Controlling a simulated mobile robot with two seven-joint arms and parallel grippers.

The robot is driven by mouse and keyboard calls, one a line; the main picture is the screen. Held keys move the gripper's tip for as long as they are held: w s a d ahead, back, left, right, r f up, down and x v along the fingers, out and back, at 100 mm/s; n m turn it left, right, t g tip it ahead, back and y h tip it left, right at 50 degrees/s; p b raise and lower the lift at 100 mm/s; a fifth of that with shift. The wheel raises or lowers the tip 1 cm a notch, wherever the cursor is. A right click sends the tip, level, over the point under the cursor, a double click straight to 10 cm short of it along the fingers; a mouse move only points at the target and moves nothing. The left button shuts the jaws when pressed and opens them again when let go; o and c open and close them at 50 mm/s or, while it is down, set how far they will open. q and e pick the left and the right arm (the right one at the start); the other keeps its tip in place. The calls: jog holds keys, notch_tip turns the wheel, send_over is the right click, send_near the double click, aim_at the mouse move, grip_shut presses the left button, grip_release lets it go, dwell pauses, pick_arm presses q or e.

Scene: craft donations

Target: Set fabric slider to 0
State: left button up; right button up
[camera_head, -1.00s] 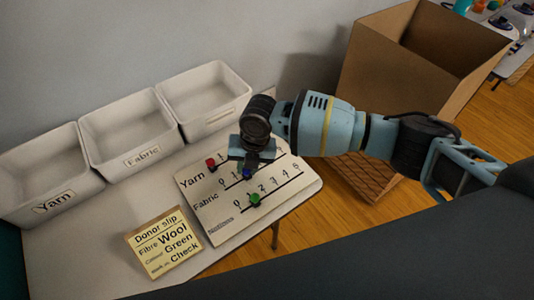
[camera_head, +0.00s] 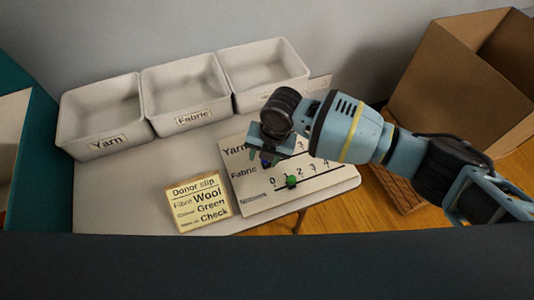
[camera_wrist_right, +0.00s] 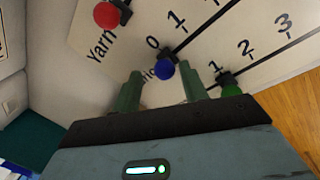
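The slider board (camera_head: 328,179) lies on the table with rows for Yarn, Fabric and a third label. The blue Fabric knob (camera_head: 266,162) sits just below my right gripper (camera_head: 270,150). In the right wrist view the blue knob (camera_wrist_right: 164,68) stands at or very near the 0 mark, at the start of its line. My right fingers (camera_wrist_right: 162,88) are apart on either side of it, with gaps showing. The red Yarn knob (camera_wrist_right: 106,14) shows in the wrist view but is hidden in the head view. The green knob (camera_head: 291,181) is on the third row. My left gripper is out of view.
Three white bins, Yarn (camera_head: 95,141), Fabric (camera_head: 192,117) and one more (camera_head: 270,93), stand behind the board. A donor slip (camera_head: 204,212) lies left of the board. A cardboard box (camera_head: 430,91) stands at the right.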

jog(key=shift+w+d, duration=0.1)
jog(key=shift+d, duration=0.05)
jog(key=shift+r, duration=0.2)
jog(key=r, duration=0.3)
jog(key=d+r, duration=0.1)
jog(key=r, duration=0.2)
jog(key=shift+s+d+r+p, duration=0.2)
jog(key=shift+s+r+p, duration=0.1)
jog(key=shift+r, duration=0.35)
